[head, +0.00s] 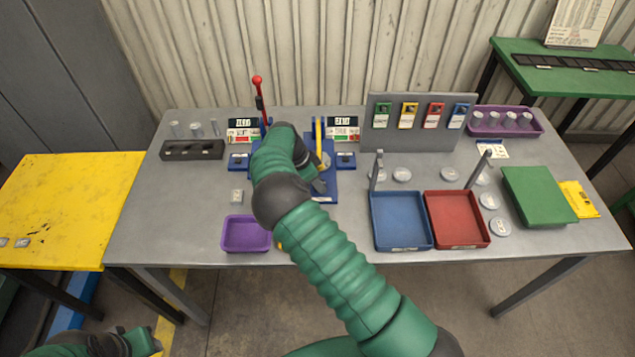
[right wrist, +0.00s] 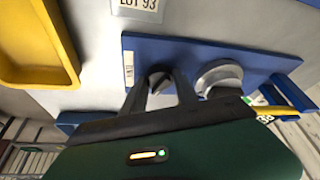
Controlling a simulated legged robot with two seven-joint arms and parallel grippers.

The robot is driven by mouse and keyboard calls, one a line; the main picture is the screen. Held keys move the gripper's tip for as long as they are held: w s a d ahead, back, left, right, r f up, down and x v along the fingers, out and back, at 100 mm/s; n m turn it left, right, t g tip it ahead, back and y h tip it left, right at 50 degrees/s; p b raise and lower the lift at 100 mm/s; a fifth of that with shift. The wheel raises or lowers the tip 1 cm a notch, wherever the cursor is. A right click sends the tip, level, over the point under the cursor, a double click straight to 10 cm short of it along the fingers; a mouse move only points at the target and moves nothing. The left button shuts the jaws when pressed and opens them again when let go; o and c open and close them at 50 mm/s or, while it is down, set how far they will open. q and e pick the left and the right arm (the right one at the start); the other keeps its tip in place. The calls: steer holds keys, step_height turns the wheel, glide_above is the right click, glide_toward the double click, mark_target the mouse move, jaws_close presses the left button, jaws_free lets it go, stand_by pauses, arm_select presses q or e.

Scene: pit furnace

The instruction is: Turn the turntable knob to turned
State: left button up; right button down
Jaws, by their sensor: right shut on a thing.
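The knob (right wrist: 160,78) is small and dark and sits on a blue base plate (right wrist: 200,50) in the right wrist view. My right gripper (right wrist: 162,88) is shut on the knob, one finger on each side. A round silver turntable (right wrist: 221,74) is just right of the knob on the same plate. In the head view my right gripper (head: 319,184) is over the blue station (head: 325,197); my arm hides the knob there. My left gripper (head: 142,341) is at the bottom left, away from the table; its jaws are unclear.
A red-handled lever (head: 258,88) stands behind my right arm, and a yellow upright bar (head: 319,130) is close to the gripper. A purple tray (head: 246,249), a blue tray (head: 402,247) and a red tray (head: 463,245) are along the front. A yellow tray (right wrist: 60,80) is mostly hidden under my arm.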

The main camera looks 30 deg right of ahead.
steer(key=shift+a, duration=0.2)
steer(key=c, duration=0.9)
jaws_free()
steer(key=shift+w, duration=0.15)
steer(key=shift+c, duration=0.2)
steer(key=b+v, duration=0.1)
steer(key=v, duration=1.5)
steer(key=shift+r, duration=0.35)
